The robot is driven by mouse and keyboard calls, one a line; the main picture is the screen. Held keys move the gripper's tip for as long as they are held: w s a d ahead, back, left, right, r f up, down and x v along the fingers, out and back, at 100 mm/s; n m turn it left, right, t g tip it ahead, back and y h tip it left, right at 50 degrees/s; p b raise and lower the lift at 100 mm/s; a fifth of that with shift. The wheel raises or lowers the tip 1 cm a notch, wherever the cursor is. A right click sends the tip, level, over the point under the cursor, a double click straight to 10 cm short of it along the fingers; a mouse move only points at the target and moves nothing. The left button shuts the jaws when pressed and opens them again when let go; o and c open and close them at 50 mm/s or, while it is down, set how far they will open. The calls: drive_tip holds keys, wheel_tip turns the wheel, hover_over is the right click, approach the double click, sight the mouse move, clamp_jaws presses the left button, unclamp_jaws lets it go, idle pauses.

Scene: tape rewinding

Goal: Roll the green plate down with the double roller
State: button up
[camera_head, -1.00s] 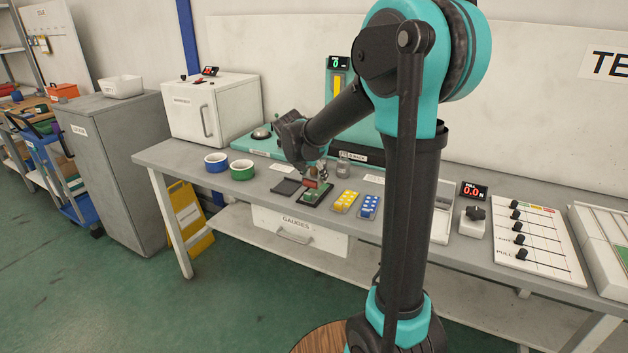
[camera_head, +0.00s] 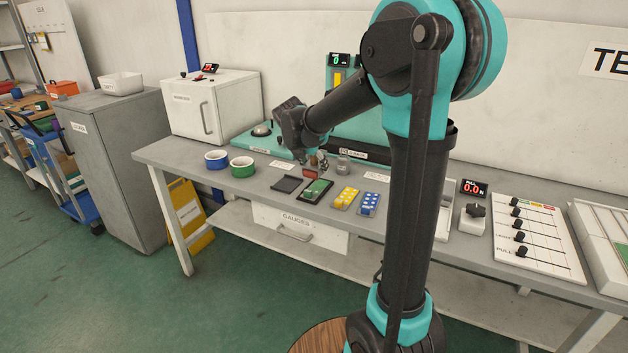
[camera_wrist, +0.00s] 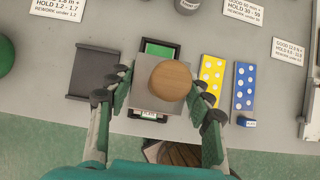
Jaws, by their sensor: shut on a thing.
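The green plate (camera_head: 318,188) lies in a dark frame on the bench. My gripper (camera_head: 318,160) is shut on the double roller (camera_head: 309,173), whose reddish-brown part shows at the back end of the plate. In the wrist view the roller's round wooden top (camera_wrist: 170,80) sits between my fingers. Whether the roller touches the plate cannot be told; its underside is hidden.
An empty dark tray (camera_head: 287,184) lies left of the plate. A yellow plate (camera_head: 345,198) and a blue plate (camera_head: 369,203) with pale dots lie to its right. Blue (camera_head: 216,160) and green (camera_head: 242,167) tape rolls stand farther left. A small jar (camera_head: 343,163) stands behind.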

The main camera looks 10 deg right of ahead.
drive_tip(key=shift+f, duration=0.1)
hover_over(319, 185)
drive_tip(key=s+a, duration=0.2)
drive_tip(key=shift+s+d+f, duration=0.1)
drive_tip(key=shift+d+f, duration=0.05)
drive_tip(key=shift+f, duration=1.1)
drive_tip(key=shift+d+f, duration=0.1)
drive_tip(key=shift+f, duration=1.15)
drive_tip(key=shift+f, duration=0.35)
